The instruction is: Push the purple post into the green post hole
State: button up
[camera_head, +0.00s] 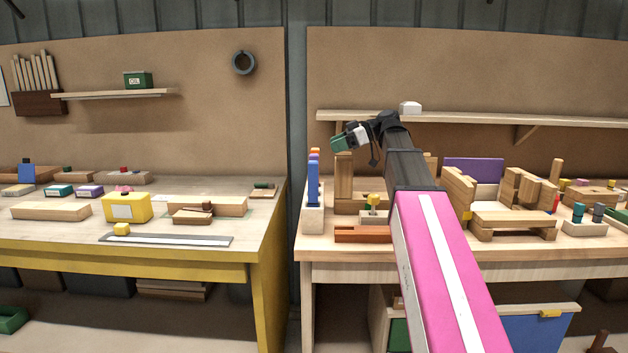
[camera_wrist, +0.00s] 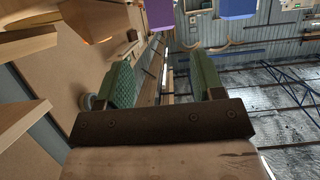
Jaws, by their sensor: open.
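My gripper (camera_head: 338,145) is raised above the left part of the right-hand bench and points left. Its two green fingers stand apart and empty in the wrist view (camera_wrist: 165,86). A pale upright block (camera_head: 313,221) at the bench's left end holds a tall blue post (camera_head: 313,187) with orange and purple parts behind it. A purple block (camera_wrist: 160,13) hangs at the top of the wrist view, beyond the fingers. I cannot tell whether it is the purple post. No green post hole can be made out in either view.
A purple panel (camera_head: 473,170) and stacked wooden blocks (camera_head: 513,220) stand right of my arm. An orange-brown tray (camera_head: 363,234) lies at the bench's front edge. A shelf (camera_head: 480,118) runs along the back wall. A gap separates the yellow-framed left bench (camera_head: 180,255).

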jog(key=x, duration=1)
jog(key=shift+s+f, duration=0.25)
jog(key=shift+f, duration=0.1)
grip_shut()
